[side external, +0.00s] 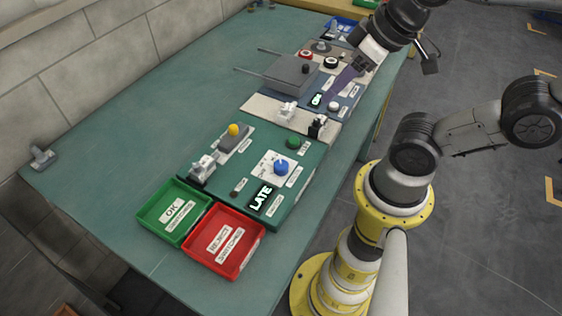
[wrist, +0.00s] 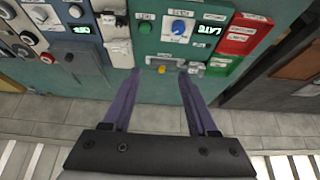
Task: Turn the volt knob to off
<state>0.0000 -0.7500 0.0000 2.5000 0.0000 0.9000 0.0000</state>
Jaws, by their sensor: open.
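My gripper (side external: 336,97) is open and empty, held in the air by the dark blue panel (side external: 350,86) in the side view. Its two purple fingers also show in the wrist view (wrist: 160,74), apart, with a yellow button seen between their tips. A blue knob (side external: 281,167) sits on a white dial plate on the green panel; it also shows in the wrist view (wrist: 178,27). Other round knobs, one white (side external: 334,105) and one black and white (side external: 331,62), are on the panels further back. The labels are too small to read, so I cannot tell which knob is volt.
A lit display (side external: 262,198) reads LATE. A green tray (side external: 174,211) marked OK and a red tray (side external: 224,240) stand at the near end. A grey box (side external: 291,74), a yellow button (side external: 236,130) and white switches stand up from the panels.

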